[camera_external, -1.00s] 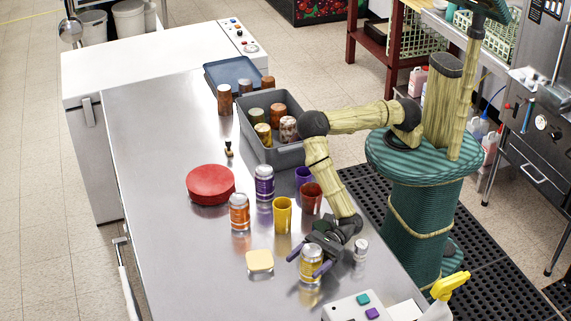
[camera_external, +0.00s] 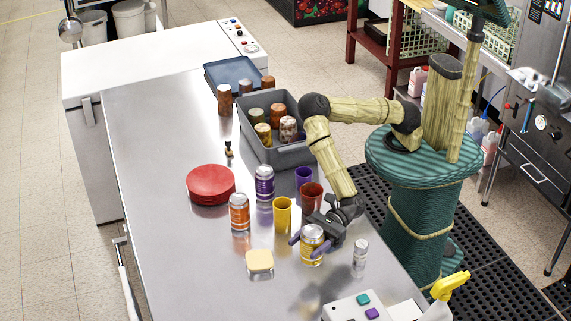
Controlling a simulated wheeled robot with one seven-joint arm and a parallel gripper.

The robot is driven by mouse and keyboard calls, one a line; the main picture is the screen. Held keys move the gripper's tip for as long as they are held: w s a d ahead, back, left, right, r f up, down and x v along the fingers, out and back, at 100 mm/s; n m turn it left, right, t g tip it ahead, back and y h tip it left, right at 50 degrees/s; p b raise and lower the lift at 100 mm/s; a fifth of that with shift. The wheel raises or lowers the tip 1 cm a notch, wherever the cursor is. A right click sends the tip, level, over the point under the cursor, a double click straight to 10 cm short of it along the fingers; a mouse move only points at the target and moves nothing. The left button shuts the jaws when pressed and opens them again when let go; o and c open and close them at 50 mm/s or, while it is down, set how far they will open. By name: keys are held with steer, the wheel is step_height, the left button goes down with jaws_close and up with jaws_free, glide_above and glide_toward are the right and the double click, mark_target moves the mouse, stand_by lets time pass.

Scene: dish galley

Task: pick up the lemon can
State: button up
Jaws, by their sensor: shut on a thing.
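The lemon can (camera_external: 311,246) has a yellow label and a pale metal top. The far side of the can is partly hidden by my gripper.
Near the can stand a yellow cup (camera_external: 282,216), a red-brown cup (camera_external: 311,192), an orange can (camera_external: 239,213), a purple can (camera_external: 264,184), a small silver can (camera_external: 360,258) and a yellow sponge (camera_external: 260,261). A grey bin (camera_external: 285,157) holds several cans. The front left counter is clear.

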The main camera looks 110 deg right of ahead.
steer(key=shift+r, duration=1.35)
